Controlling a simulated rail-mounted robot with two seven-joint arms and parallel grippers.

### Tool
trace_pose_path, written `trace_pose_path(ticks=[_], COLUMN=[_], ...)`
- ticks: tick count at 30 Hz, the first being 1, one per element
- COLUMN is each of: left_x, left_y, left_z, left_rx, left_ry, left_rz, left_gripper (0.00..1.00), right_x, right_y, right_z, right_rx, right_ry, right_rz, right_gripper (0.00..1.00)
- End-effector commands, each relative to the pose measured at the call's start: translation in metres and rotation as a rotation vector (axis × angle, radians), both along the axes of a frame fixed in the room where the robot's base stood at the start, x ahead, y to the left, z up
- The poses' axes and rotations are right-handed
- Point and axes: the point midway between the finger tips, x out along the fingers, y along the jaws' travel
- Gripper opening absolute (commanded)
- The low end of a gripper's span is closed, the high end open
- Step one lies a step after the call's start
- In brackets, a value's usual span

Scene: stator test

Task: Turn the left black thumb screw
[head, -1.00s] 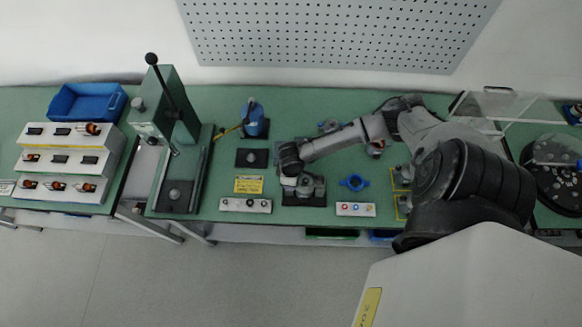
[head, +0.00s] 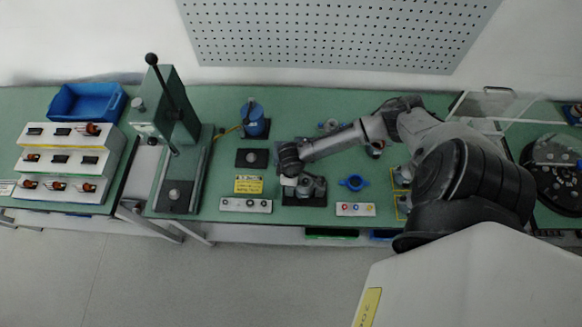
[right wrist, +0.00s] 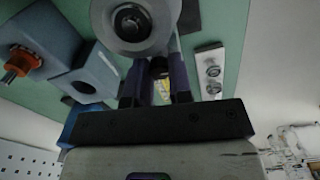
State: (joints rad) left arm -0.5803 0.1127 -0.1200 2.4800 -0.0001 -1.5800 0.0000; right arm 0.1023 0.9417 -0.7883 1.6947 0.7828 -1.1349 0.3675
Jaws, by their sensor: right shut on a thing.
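The grey stator fixture (head: 314,186) sits on a dark base plate on the green bench, below my right wrist in the head view. In the right wrist view its round grey housing (right wrist: 134,20) is at the top. A small black thumb screw (right wrist: 159,66) shows beside the housing, between the fingers of my right gripper (right wrist: 157,82). The gripper is shut on this screw. In the head view my wrist hides the screw and most of the fingers. My left gripper is not in view.
A button box (head: 246,205) and another (head: 356,209) stand along the front edge. A blue ring part (head: 353,183) lies right of the fixture. A green press (head: 178,120) stands left, and a blue cylinder (head: 253,122) stands behind. The bench between press and fixture is partly clear.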

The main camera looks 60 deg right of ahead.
Motion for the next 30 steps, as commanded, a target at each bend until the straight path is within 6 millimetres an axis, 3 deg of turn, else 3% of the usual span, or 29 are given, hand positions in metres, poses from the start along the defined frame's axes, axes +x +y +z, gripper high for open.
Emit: trace_pose_path(ticks=[4, 14, 15, 21, 23, 30], left_x=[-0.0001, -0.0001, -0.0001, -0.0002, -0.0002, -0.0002], left_y=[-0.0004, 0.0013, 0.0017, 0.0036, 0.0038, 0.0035], left_z=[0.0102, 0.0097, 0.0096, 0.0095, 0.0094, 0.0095], left_rx=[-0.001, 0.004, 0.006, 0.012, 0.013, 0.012], left_ry=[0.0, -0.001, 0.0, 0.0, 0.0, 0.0], left_rz=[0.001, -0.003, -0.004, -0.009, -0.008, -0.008], left_gripper=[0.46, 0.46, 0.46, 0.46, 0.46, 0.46], right_x=[-0.0002, -0.0002, -0.0001, -0.0001, -0.0001, -0.0001], right_y=[0.0004, 0.0003, 0.0002, 0.0001, 0.0, -0.0002], right_z=[0.0021, -0.0001, -0.0001, -0.0001, 0.0, 0.0009], right_rx=[0.001, 0.001, 0.001, 0.0, 0.0, 0.0], right_ry=[0.0, 0.0, 0.0, 0.0, 0.0, 0.0], right_rz=[0.075, 0.099, 0.099, 0.099, 0.099, 0.099], right_gripper=[0.0, 0.0, 0.23, 0.42, 0.46, 0.46])
